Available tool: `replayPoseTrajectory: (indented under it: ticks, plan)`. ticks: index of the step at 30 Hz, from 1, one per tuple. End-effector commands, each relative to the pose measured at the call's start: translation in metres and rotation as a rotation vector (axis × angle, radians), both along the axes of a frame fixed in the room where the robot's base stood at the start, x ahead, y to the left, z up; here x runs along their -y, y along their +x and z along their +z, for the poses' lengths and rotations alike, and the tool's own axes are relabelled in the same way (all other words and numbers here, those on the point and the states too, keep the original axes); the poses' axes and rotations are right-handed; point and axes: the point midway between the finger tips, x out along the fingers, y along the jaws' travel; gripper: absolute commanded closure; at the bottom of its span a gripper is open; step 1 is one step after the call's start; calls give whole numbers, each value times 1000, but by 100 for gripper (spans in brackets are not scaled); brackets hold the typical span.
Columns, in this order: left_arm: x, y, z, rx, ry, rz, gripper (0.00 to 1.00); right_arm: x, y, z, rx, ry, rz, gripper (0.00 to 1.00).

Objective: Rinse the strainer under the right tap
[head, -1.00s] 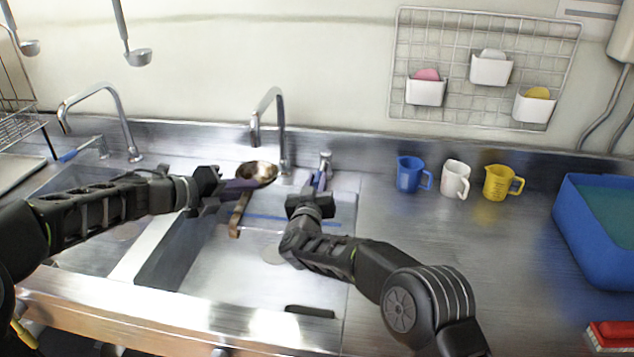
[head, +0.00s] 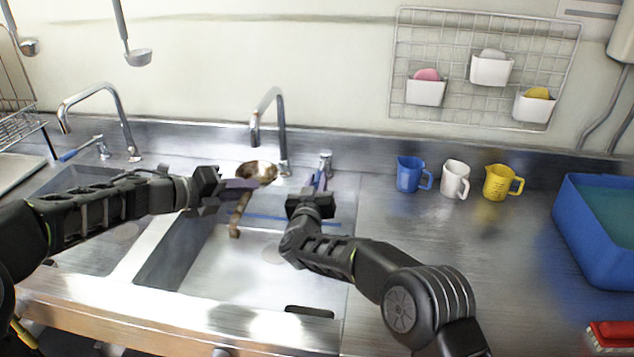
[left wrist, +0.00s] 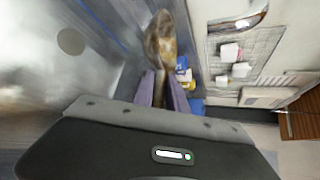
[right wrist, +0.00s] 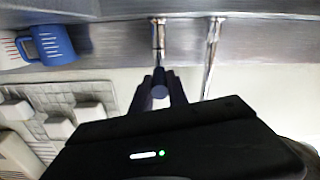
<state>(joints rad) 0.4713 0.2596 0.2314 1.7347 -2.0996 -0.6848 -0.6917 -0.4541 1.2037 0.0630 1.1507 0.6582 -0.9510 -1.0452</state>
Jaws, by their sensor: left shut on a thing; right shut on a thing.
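The strainer (head: 257,171) is a brown-stained bowl with a brown handle (head: 236,222) that hangs down over the right sink. My left gripper (head: 240,184) is shut on it, and the bowl is below the spout of the right tap (head: 273,97). In the left wrist view the strainer (left wrist: 162,42) sticks out beyond the purple fingers. My right gripper (head: 314,189) is shut on the blue lever (head: 318,178) of the right tap; the lever's end (right wrist: 159,91) shows between the fingers in the right wrist view. I cannot make out a water stream.
The left tap (head: 122,118) stands over the left sink. A blue mug (head: 409,174), white mug (head: 454,178) and yellow jug (head: 497,182) stand on the counter to the right, with a blue bin (head: 580,235) beyond. Counter in front of the mugs is clear.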

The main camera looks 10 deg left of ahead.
Motion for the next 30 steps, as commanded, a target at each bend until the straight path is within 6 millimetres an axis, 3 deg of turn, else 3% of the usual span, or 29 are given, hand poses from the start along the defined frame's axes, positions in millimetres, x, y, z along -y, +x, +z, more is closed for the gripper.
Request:
replayPoseTrajectory:
  ticks: [12, 23, 24, 30]
  plan:
    - [0, 0, 0, 1, -1, 0, 100, 28, 2, 2, 5, -1, 167, 100]
    - [0, 0, 1, 1, -1, 0, 100, 32, 1, 1, 1, 0, 200, 100]
    - [0, 0, 1, 1, -1, 0, 100, 32, 1, 1, 1, 0, 200, 79]
    - [0, 0, 1, 1, 0, -1, 100, 31, 1, 0, 0, 0, 200, 62]
